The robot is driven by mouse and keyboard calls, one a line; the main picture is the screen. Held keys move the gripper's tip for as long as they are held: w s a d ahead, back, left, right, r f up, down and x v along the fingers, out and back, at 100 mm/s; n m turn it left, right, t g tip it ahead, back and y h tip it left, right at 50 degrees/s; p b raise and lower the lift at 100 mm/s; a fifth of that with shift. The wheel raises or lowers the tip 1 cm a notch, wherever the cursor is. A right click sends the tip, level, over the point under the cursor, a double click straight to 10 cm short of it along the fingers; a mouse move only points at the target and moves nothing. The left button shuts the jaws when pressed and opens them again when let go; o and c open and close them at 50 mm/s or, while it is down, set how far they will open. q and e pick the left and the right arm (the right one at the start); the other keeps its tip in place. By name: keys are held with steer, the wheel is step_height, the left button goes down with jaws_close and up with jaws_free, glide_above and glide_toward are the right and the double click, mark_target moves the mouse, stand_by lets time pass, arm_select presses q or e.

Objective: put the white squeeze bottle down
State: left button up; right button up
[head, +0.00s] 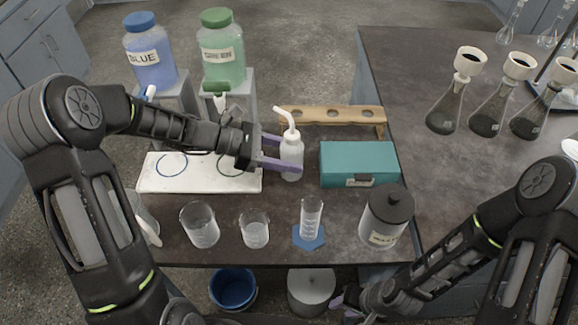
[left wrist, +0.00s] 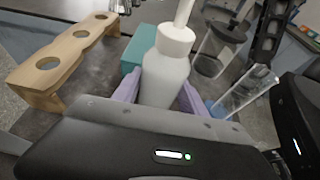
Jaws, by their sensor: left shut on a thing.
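The white squeeze bottle (head: 291,154) is upright, with a bent white spout, between the wooden rack and the front row of glassware. My left gripper (head: 283,155) is shut on the bottle's body, its purple fingers on either side. The bottle also fills the middle of the left wrist view (left wrist: 166,72). I cannot tell whether its base touches the bench.
A teal box (head: 358,164) stands right of the bottle and a wooden rack (head: 345,116) behind it. A white board (head: 200,184) lies to the left. Beakers (head: 200,226), a measuring cylinder (head: 311,216) and a lidded jar (head: 385,218) line the front. Bare bench lies just before the bottle.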

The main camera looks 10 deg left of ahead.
arm_select(q)
steer(key=shift+d, duration=0.1)
step_height(320, 180, down, 3)
steer(key=b, duration=0.3)
steer(key=shift+f, duration=0.2)
steer(key=shift+f, duration=0.15)
steer(key=o, duration=0.7)
steer(key=shift+o, duration=0.2)
